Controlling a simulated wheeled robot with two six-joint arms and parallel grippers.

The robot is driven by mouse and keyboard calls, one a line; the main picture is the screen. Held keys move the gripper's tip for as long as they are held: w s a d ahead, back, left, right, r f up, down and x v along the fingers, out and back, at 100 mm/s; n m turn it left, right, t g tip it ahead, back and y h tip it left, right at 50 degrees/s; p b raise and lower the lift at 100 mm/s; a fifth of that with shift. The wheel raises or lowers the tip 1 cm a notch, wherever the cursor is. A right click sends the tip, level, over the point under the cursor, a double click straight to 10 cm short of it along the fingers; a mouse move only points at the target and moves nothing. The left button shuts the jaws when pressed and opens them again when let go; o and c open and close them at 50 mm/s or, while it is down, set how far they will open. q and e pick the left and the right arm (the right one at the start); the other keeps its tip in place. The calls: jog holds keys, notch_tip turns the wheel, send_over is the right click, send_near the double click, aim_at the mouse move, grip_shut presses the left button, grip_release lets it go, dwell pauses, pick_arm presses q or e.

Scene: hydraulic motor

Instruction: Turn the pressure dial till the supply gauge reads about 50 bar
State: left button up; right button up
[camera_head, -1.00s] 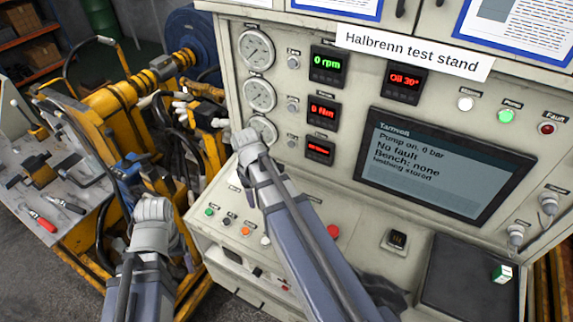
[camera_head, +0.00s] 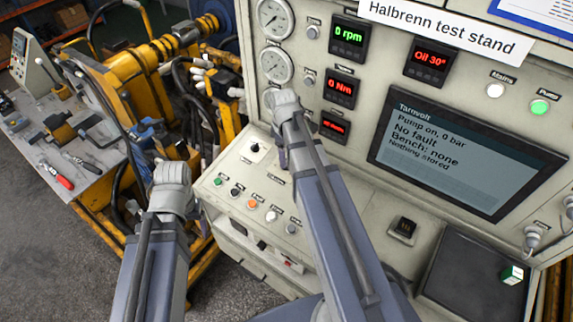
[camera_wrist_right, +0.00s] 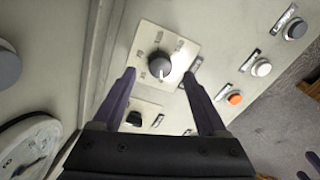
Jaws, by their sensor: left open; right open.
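The pressure dial looks to be the dark knob (camera_wrist_right: 158,65) with a pale pointer on a white marked plate in the right wrist view; the small plate with a dark knob (camera_head: 255,147) in the head view appears to be the same. My right gripper (camera_wrist_right: 160,72) is open, its fingertips apart on either side of the knob's lower part; contact cannot be told. Two round gauges, an upper (camera_head: 275,17) and a lower (camera_head: 276,65), show in the head view; their labels are unreadable. My left gripper (camera_head: 171,172) is open, away from the panel.
The screen (camera_head: 460,155) appears to read "Pump on, 0 bar" and "No fault". Coloured buttons, including an orange one (camera_head: 252,205), line the console's sloping front. Yellow machinery (camera_head: 150,65) and a bench with tools (camera_head: 65,140) stand left.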

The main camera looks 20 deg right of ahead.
notch_tip(320, 180, down, 4)
jog(key=b, duration=0.3)
jog(key=shift+w+d+f, duration=0.1)
jog(key=shift+w+f, duration=0.05)
jog(key=shift+c, duration=0.3)
grip_shut()
